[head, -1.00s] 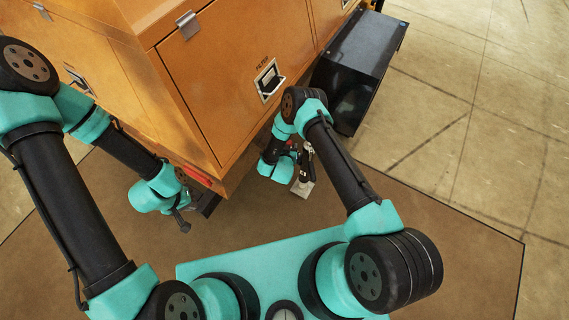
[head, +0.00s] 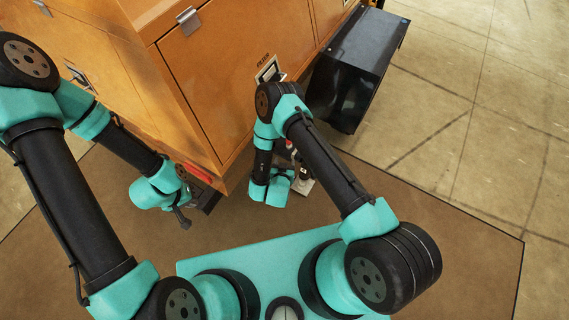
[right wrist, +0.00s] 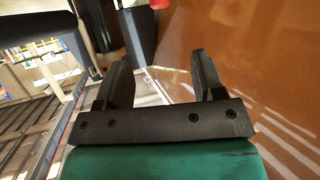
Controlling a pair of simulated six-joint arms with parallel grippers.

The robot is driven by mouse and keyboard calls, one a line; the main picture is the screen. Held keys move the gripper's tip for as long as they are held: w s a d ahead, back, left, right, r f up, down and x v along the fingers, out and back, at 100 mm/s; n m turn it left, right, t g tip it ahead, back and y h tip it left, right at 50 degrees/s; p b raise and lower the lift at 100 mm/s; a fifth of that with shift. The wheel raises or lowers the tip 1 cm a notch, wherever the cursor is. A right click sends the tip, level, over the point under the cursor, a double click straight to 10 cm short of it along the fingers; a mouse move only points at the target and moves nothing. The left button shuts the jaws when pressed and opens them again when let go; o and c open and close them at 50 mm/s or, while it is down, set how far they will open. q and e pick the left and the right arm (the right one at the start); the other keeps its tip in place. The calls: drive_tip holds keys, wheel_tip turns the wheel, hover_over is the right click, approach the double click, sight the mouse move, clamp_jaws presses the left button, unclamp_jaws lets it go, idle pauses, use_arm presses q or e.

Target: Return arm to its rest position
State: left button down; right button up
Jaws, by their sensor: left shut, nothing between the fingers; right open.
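My left gripper (head: 182,217) hangs at the lower left corner of the orange cabinet in the head view, shut and empty. My right gripper is mostly hidden behind its own wrist in the head view. In the right wrist view the right gripper (right wrist: 165,78) is open, with two dark fingers apart and nothing between them. My right arm is bent, with its wrist low in front of the cabinet's right part.
The orange cabinet (head: 200,90) of the light tower stands close in front of both arms. A latch marked FILTER (head: 268,70) is partly covered by my right arm. A black box (head: 355,70) juts out at the right. Open floor (head: 450,130) lies further right.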

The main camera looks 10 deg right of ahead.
drive_tip(key=shift+w, duration=0.1)
idle(0.3)
drive_tip(key=s+d+r+n+g+y, duration=0.1)
drive_tip(key=s+d+r+g+y, duration=0.3)
drive_tip(key=s+r, duration=0.3)
drive_tip(key=s+d+r+n+g+y, duration=0.1)
drive_tip(key=s+d+r+g+y, duration=0.3)
drive_tip(key=s+r+g, duration=0.3)
drive_tip(key=shift+d+r+n+g+y, duration=0.3)
drive_tip(key=shift+d+r+y, duration=0.1)
drive_tip(key=shift+d+r, duration=0.5)
